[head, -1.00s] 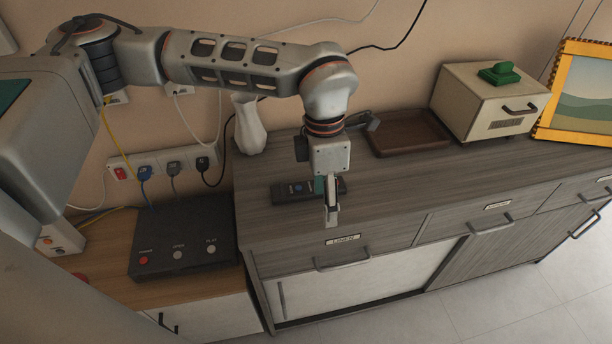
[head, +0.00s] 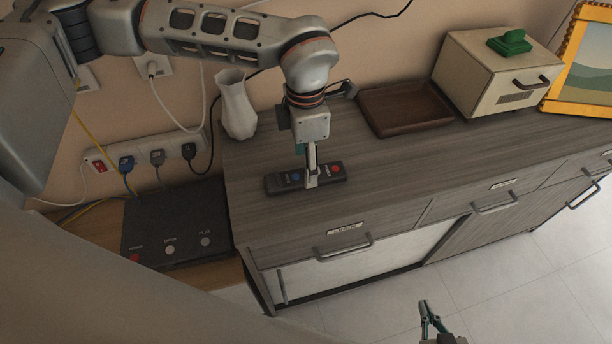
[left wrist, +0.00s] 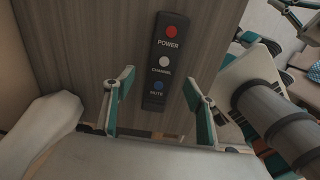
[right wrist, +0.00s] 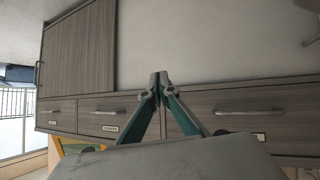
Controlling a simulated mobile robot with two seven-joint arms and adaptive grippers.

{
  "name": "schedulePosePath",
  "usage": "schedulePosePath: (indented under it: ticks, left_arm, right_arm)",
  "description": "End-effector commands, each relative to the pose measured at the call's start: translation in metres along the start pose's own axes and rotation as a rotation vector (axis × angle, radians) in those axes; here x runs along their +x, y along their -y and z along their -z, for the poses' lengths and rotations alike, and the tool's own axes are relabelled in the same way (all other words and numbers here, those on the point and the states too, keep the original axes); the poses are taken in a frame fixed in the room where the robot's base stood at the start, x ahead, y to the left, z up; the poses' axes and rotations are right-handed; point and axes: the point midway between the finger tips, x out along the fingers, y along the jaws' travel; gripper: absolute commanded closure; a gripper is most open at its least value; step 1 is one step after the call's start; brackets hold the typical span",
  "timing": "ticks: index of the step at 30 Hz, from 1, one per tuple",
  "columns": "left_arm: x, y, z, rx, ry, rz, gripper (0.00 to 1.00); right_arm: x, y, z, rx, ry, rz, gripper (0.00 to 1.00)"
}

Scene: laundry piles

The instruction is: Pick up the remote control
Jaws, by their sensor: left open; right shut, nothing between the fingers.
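The remote control (head: 333,171) is dark, with red, white and blue buttons, and lies flat on the grey wood cabinet top near its left end. In the left wrist view the remote (left wrist: 166,62) shows its POWER, CHANNEL and MUTE labels. My left gripper (head: 311,178) points down over the middle of the remote and hides part of it. Its fingers (left wrist: 158,82) are open, one on each side of the remote's lower end; I cannot tell whether they touch it. My right gripper (head: 424,305) is shut and empty, low in front of the cabinet; its fingertips (right wrist: 159,80) meet.
A white vase (head: 237,108) stands left of my left gripper. A brown tray (head: 405,122), a cream box (head: 478,82) with a green top piece and a yellow-framed picture (head: 584,106) stand to the right. A dark button box (head: 172,232) sits at left. The cabinet's (head: 430,190) front top is clear.

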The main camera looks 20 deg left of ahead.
Motion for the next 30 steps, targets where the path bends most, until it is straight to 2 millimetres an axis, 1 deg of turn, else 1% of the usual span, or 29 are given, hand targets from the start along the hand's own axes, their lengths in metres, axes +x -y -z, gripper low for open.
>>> schedulePosePath:
  ticks: [1,3,6,13,14,15,17,18,19,30]
  left_arm:
    - [0.009,0.003,0.001,0.000,-0.003,0.004,0.44]
    - [0.020,0.004,0.000,0.000,-0.002,0.004,0.44]
    - [0.032,0.004,0.000,0.000,-0.002,0.003,0.44]
    - [0.034,0.003,-0.001,0.000,0.000,0.001,0.44]
    - [0.034,0.003,-0.001,0.000,0.000,0.001,0.47]
    - [0.034,0.003,0.000,0.000,0.000,0.001,0.57]
    - [0.034,0.003,0.000,0.000,0.000,0.001,0.73]
    - [0.034,0.003,0.000,0.000,0.000,0.001,0.83]
    - [0.034,0.003,0.000,0.000,0.000,0.001,0.89]
    - [0.032,0.003,-0.001,0.000,0.001,0.000,0.89]
  right_arm:
    - [0.001,-0.001,0.001,-0.001,-0.003,-0.001,1.00]
    - [0.001,-0.001,0.004,-0.001,-0.008,-0.002,1.00]
    - [0.002,-0.003,0.007,-0.003,-0.015,-0.004,1.00]
    - [0.004,-0.004,0.013,-0.005,-0.024,-0.007,1.00]
    - [0.004,-0.005,0.013,-0.005,-0.024,-0.007,1.00]
    - [0.005,-0.005,0.013,-0.005,-0.025,-0.007,1.00]
    - [0.005,-0.005,0.013,-0.005,-0.024,-0.007,1.00]
    - [0.005,-0.004,0.013,-0.005,-0.024,-0.007,1.00]
    - [0.005,-0.004,0.013,-0.005,-0.024,-0.007,1.00]
    - [0.003,-0.002,0.007,-0.002,-0.014,-0.003,1.00]
